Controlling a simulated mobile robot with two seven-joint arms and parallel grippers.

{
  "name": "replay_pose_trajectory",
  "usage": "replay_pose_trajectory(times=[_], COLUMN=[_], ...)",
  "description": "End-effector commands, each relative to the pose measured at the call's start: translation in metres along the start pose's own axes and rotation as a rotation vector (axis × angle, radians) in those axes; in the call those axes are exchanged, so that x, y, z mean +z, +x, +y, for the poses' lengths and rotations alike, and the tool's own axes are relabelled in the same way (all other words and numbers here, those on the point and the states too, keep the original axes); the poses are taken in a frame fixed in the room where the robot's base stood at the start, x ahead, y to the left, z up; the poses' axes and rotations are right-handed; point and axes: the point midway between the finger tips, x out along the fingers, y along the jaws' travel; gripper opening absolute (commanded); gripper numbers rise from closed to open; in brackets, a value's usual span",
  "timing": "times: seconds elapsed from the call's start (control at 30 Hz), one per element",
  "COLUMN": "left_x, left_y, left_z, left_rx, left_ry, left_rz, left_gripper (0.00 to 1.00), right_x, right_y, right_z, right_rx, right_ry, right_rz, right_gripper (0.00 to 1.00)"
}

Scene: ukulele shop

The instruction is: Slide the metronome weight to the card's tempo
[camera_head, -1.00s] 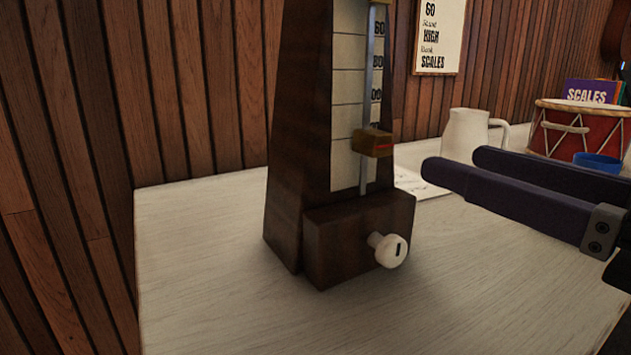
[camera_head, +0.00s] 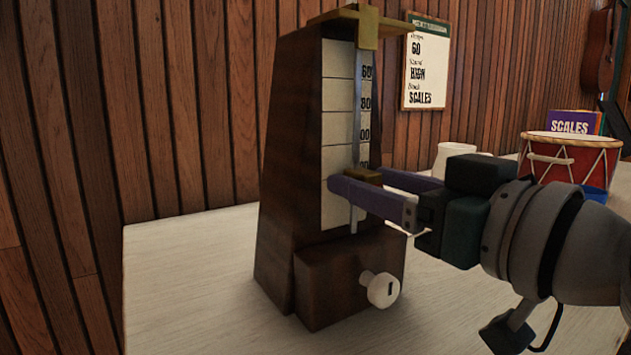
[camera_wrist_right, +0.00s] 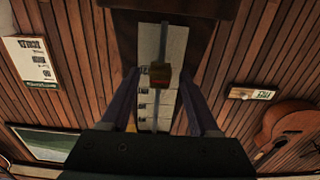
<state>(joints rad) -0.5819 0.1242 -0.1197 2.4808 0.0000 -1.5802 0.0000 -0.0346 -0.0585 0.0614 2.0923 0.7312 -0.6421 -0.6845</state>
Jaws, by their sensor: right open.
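The metronome (camera_head: 285,170) is a tall dark wooden case standing upright on the pale table. Its pale scale plate shows 60 near the top, then 80, with partly hidden numbers below. A brass-brown weight (camera_head: 364,174) sits low on the thin rod, well below 60; it also shows in the right wrist view (camera_wrist_right: 160,76). My right gripper (camera_head: 353,177) is open, one finger on each side of the weight; I cannot tell whether they touch it. The wall card (camera_head: 425,62) reads 60, HIGH, SCALES. My left gripper is not in view.
A white knob (camera_head: 381,290) sticks out from the metronome's base. A brass crosspiece (camera_head: 365,25) crosses its top. A white pitcher (camera_head: 455,150), a red drum (camera_head: 570,163) and a SCALES book (camera_head: 572,122) stand at the back right. The table's front left (camera_head: 190,280) is clear.

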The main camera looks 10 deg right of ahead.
Motion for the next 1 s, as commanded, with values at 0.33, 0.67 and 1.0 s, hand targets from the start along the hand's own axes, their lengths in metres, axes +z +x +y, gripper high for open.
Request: replay_pose_trajectory(times=[0.33,0.67,1.0], left_x=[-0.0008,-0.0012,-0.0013], left_y=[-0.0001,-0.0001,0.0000], left_z=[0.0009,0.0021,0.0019], left_rx=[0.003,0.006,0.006], left_ry=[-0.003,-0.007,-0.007], left_rz=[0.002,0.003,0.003], left_gripper=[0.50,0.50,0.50], right_x=[0.0002,0.0002,0.0002], right_y=[-0.0004,-0.0005,-0.0005], right_z=[0.0000,0.0001,0.0001], right_rx=[0.000,0.000,0.000], right_ry=[0.000,0.000,0.000], right_rz=[0.000,0.000,0.000], right_gripper=[0.36,0.00,0.00])
